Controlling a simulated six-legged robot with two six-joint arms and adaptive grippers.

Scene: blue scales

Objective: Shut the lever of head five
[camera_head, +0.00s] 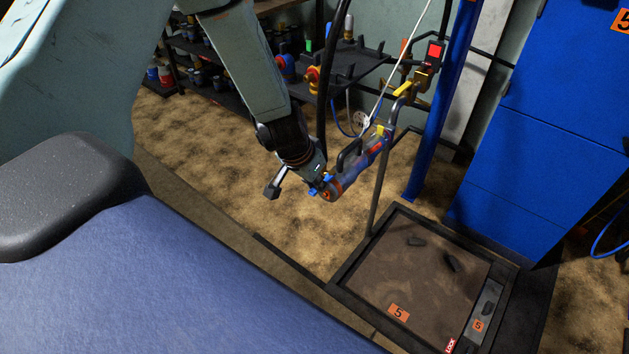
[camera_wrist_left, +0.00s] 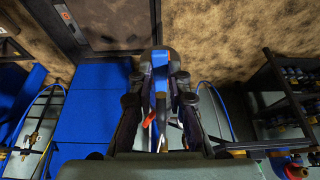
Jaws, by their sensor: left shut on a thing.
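My left gripper (camera_head: 368,152) is at the end of my arm, left of the blue post and above the floor behind the scale. It is shut on a blue and orange-red filling head, which I take for head five (camera_head: 376,144). In the left wrist view, the black fingers (camera_wrist_left: 160,68) close around its blue body (camera_wrist_left: 160,88). An orange-red piece (camera_wrist_left: 149,119) and a silver prong show between the fingers. I cannot tell which piece is the lever or how it stands; the fingers cover part of it. My right gripper is not in view.
The low scale (camera_head: 368,232), with orange "5" labels and a red "LOCK" mark, stands in front. A blue cabinet (camera_head: 545,150) stands at right. A blue post (camera_head: 437,120) carries a red box. A black rack (camera_head: 225,85) stands behind. Sandy floor lies between.

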